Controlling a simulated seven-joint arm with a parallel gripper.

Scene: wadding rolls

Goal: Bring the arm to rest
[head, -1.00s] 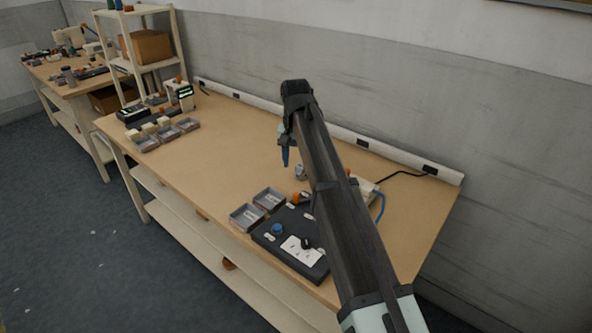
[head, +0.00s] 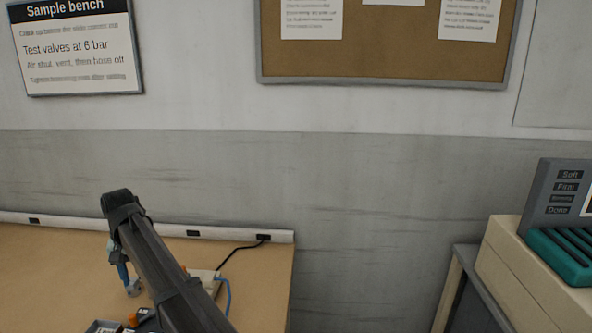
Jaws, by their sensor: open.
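My arm reaches up from the lower edge of the head view, over the wooden bench (head: 60,270). Its dark forearm rises to a bend at the upper left, and the wrist hangs down from there. My gripper (head: 123,272) is small, at the lower end of the wrist, and points down over the bench. It is open, with nothing seen between its fingers. A small grey object (head: 133,287) shows just beside its tip; I cannot tell whether they touch.
A pale box (head: 205,280) with a blue hose and black cable sits behind my forearm. Grey trays (head: 103,327) are cut off at the bottom edge. A cream machine with a teal ribbed part (head: 560,258) stands at right. A sign (head: 75,45) and pinboard (head: 385,50) hang on the wall.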

